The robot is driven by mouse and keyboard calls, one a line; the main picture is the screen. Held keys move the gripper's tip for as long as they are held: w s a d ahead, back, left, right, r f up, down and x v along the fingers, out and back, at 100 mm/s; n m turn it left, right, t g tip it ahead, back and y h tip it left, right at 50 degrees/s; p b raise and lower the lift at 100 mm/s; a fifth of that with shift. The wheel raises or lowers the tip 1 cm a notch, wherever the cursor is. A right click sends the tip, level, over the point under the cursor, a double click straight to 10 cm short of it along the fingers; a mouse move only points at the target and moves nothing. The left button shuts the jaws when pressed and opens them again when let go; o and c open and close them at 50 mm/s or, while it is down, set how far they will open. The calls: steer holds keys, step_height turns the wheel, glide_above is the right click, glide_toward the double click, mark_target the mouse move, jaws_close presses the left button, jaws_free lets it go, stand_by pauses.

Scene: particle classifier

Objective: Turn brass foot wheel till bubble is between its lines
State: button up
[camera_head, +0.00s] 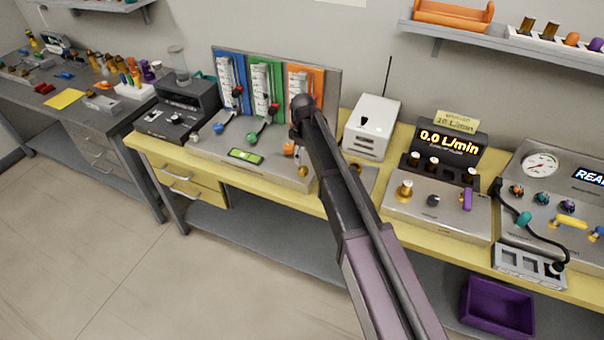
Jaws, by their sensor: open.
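A green level vial (245,156) in a dark frame lies on the sloping grey base (222,150) of the three-column flow panel. Its bubble and lines are too small to read. A small brass wheel (303,171) shows at that base's front right corner, just left of my arm and partly hard to make out. My arm rises from the bottom centre and crosses in front of the base's right end. Its far end is a dark rounded joint before the orange panel. I cannot make out my gripper's fingers; they seem hidden behind the arm.
Coloured knobs, including a green one (251,138), stand on the base near the vial. A white box (372,128) and a flow meter unit (440,205) with a brass knob (405,190) stand to the right. The floor at left front is clear.

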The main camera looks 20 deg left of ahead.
mark_target(303, 168)
steer(key=shift+f+b, duration=3.15)
steer(key=shift+f, duration=0.3)
steer(key=c, duration=1.1)
steer(key=shift+a, duration=0.3)
steer(key=shift+c, duration=0.3)
steer(key=shift+d, duration=0.3)
